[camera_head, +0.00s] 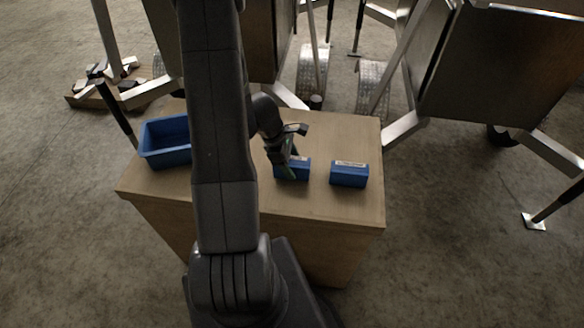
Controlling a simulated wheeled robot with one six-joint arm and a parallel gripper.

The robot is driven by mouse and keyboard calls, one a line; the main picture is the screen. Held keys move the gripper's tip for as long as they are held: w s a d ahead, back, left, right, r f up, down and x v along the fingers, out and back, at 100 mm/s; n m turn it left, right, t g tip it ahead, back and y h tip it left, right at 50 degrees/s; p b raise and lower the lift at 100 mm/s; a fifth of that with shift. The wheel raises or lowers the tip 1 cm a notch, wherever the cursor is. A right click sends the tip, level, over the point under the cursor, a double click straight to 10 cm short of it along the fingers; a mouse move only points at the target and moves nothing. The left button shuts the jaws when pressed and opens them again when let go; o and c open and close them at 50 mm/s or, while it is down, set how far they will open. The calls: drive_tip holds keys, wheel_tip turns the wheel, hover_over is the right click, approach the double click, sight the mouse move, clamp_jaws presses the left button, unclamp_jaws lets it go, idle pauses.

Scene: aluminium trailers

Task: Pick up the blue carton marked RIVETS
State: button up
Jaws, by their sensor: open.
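Two blue cartons lie on the wooden box top (325,207). The left blue carton (297,172) is partly hidden by my gripper (290,173). The right blue carton (349,174) stands clear, with a pale label along its upper edge. The lettering on both is too small to read, so I cannot tell which one is marked RIVETS. My gripper is open, with its fingers at the left carton's left part. I cannot tell whether they touch it.
A blue open bin (165,143) sits at the left of the box top, partly behind my arm. Aluminium trailers (495,68) with legs and wheels stand behind and to the right. The front right of the box top is clear.

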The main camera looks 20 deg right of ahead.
drive_tip(key=shift+x, duration=1.1)
drive_tip(key=shift+f+b, duration=0.25)
drive_tip(key=shift+b, duration=0.3)
drive_tip(key=c, duration=1.2)
drive_tip(key=shift+r, duration=0.15)
